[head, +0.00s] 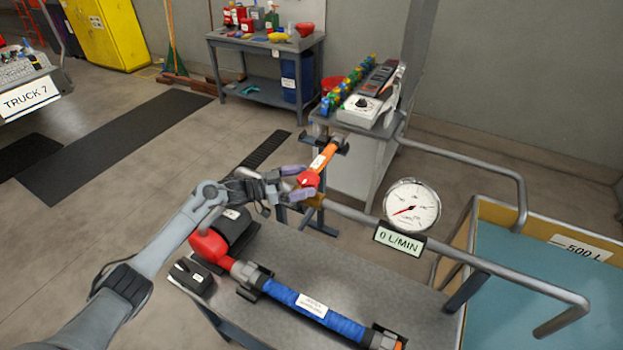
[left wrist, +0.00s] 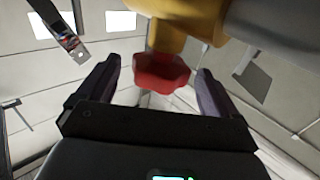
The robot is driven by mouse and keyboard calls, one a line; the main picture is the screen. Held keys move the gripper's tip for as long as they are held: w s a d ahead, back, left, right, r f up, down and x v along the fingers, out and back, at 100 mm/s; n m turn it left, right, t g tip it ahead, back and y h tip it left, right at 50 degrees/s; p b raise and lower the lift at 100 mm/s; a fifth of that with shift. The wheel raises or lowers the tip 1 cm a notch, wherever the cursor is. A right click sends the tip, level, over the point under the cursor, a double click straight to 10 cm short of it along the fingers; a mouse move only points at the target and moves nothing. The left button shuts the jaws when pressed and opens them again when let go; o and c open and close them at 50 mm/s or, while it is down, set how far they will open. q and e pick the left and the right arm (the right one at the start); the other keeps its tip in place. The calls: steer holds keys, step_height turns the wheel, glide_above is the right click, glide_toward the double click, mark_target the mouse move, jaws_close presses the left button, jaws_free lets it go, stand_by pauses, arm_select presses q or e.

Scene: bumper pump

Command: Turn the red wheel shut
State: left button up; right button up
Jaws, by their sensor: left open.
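The red wheel (head: 308,180) sits on a brass valve body at the left end of a grey pipe. In the left wrist view the wheel (left wrist: 161,72) is a scalloped red knob below the yellow valve body (left wrist: 188,20). My left gripper (head: 291,184) is open, with its fingers on either side of the wheel. In the left wrist view the fingers (left wrist: 160,85) show gaps to the wheel on both sides. The round gauge (head: 412,206) has a red needle at the lower left, and the display (head: 399,240) reads 0 L/MIN. My right gripper is not in view.
A metal table (head: 375,300) below holds a blue hose (head: 315,303) with a red end (head: 208,245) and a black box. An orange-handled part (head: 323,157) is just beyond the wheel. Grey pipes run right over a 500 L tank (head: 560,270).

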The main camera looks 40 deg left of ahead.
arm_select(q)
steer(key=v, duration=0.6)
steer(key=shift+s+a, duration=0.2)
steer(key=shift+s, duration=0.05)
